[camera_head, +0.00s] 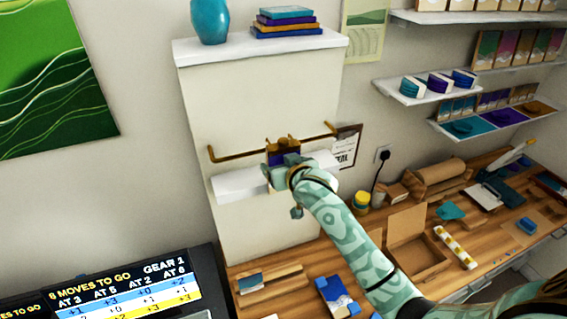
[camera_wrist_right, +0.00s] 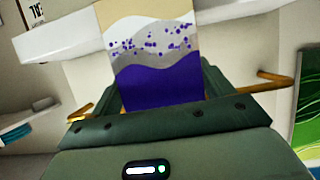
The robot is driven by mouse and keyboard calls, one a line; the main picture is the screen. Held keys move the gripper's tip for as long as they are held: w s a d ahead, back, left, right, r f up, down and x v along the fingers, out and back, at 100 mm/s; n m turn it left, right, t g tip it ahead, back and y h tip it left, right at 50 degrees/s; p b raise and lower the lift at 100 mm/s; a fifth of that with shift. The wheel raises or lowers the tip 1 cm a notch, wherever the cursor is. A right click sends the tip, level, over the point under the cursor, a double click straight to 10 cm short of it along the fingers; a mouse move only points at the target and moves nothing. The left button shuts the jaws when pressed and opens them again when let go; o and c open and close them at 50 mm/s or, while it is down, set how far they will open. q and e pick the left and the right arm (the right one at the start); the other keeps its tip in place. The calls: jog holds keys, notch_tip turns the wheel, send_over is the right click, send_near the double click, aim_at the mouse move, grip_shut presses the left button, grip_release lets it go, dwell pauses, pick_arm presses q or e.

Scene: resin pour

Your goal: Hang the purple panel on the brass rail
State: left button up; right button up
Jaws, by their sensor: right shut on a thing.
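The purple panel (camera_head: 286,158) is mostly hidden behind my right gripper in the head view. In the right wrist view the panel (camera_wrist_right: 155,70) shows a deep purple band, grey waves with purple dots and a cream end. My right gripper (camera_head: 284,166) is shut on it, with the purple end between the fingers. The brass rail (camera_head: 235,155) crosses the pale wall board, and the panel is at its middle. Brass-coloured pieces show above the panel, but I cannot tell whether they sit on the rail. The rail (camera_wrist_right: 273,82) also shows in the wrist view. My left gripper is out of view.
A white ledge (camera_head: 235,188) juts out just below the rail. An upper shelf (camera_head: 330,40) holds a teal vase (camera_head: 210,20) and stacked books (camera_head: 286,22). A clipboard (camera_head: 347,146) hangs by the rail's right end. The wooden bench (camera_head: 330,262) below is cluttered.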

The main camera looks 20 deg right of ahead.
jog(key=shift+f, duration=0.15)
jog(key=shift+f, duration=0.25)
jog(key=shift+f, duration=0.45)
dwell(1.6)
jog(key=o, duration=0.9)
jog(key=shift+o, duration=0.2)
jog(key=shift+s, duration=0.15)
jog(key=d+b+v, duration=0.1)
jog(key=v, duration=1.5)
jog(key=shift+a, duration=0.5)
